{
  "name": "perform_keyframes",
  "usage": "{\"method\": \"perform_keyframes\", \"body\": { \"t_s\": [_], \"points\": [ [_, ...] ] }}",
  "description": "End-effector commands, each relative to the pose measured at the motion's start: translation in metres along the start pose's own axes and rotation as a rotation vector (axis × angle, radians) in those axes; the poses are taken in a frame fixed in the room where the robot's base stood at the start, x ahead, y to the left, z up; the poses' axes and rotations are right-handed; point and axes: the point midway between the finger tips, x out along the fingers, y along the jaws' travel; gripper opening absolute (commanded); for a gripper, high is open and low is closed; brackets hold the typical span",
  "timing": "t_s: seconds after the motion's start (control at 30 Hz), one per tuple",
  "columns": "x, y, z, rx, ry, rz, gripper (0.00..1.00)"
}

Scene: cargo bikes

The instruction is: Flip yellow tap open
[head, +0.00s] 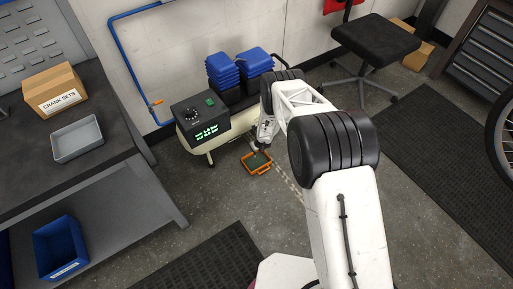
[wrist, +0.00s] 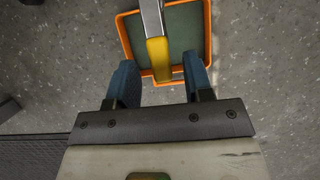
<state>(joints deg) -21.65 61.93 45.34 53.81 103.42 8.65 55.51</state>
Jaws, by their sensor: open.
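In the wrist view a yellow tap lever (wrist: 158,58) sits at the end of a grey metal bar (wrist: 151,17), above an orange-rimmed tray. My gripper (wrist: 160,68) is open. Its two blue fingers stand on either side of the yellow lever, with a gap at each side. In the head view my gripper (head: 262,146) is low beside the compressor (head: 193,137), above the orange tray (head: 269,169); the arm hides much of this area. I cannot make out the yellow lever in the head view. The tray also shows in the wrist view (wrist: 127,37).
The compressor carries a dark control box (head: 195,108) with a green display. Blue bins (head: 222,70) are stacked behind it. A grey workbench (head: 105,105) stands at the left. A blue pipe with a small orange handle (head: 155,102) runs along the wall. Floor left of the tray is clear.

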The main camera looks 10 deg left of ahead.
Motion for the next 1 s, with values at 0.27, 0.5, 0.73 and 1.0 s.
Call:
{"method": "perform_keyframes", "body": {
  "t_s": [0.27,0.5,0.73,1.0],
  "points": [
    [-0.009,0.000,0.000,0.000,0.000,0.000,0.47],
    [-0.025,0.000,0.001,0.000,-0.001,0.000,0.47],
    [-0.042,-0.001,0.001,0.000,-0.001,0.000,0.47],
    [-0.062,0.000,0.000,0.001,0.000,0.000,0.47]
  ]
}}
